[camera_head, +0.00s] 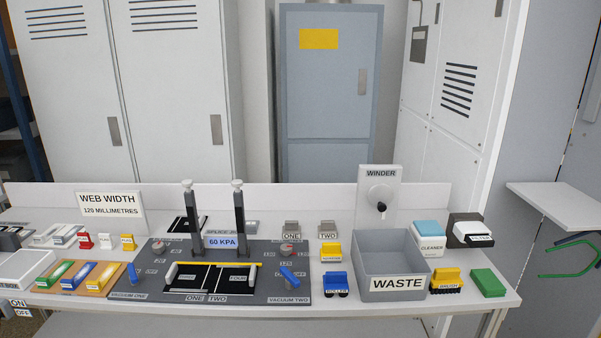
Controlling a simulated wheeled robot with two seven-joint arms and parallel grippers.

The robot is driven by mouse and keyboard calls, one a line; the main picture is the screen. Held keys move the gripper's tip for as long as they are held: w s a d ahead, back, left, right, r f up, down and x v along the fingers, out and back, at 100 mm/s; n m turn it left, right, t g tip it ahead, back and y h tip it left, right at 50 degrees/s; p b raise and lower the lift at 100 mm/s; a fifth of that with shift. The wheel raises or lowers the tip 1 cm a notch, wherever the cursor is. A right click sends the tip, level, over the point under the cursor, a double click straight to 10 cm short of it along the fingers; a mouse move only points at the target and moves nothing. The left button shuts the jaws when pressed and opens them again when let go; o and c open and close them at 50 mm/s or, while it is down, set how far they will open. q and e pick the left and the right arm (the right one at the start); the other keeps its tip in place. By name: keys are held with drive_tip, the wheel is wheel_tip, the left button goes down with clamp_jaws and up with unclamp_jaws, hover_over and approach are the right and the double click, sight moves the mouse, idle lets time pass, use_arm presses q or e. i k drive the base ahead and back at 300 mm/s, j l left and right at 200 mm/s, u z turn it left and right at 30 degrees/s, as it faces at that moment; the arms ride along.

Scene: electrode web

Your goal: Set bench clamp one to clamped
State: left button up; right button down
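Two dark upright levers with white knobs stand at the back of the dark grey splice plate (285,257): a left lever (187,215) and a right lever (239,215). Both look vertical. I read no clamp label on either, so I cannot tell for certain which is bench clamp one. The words ONE and TWO are on the plate's front strip, below the black pads (190,278). Two small grey blocks behind the plate are also labelled ONE (291,229) and TWO (327,229). Neither of my grippers is in view.
Blue knobs for vacuum one (133,273) and vacuum two (289,276) flank the pads. A 60 KPA sign (221,241) stands between the levers. The grey WASTE bin (391,292), blue ROLLER (336,284) and WINDER panel (380,187) are to the right. Coloured tools lie at left.

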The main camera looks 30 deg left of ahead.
sight(189, 195)
drive_tip(key=u, duration=1.85)
drive_tip(key=l+u, duration=0.2)
drive_tip(key=u, duration=0.25)
drive_tip(key=l+u, duration=0.2)
drive_tip(key=u, duration=0.3)
drive_tip(key=l+u, duration=0.2)
drive_tip(key=u, duration=0.25)
drive_tip(key=k+l+u, duration=0.2)
drive_tip(key=l, duration=0.2)
drive_tip(key=k+l+u, duration=0.1)
drive_tip(key=l+u, duration=0.15)
drive_tip(key=l, duration=0.15)
drive_tip(key=k+l+u, duration=0.2)
drive_tip(key=l, duration=0.15)
drive_tip(key=k+l, duration=0.4)
drive_tip(key=l, duration=0.2)
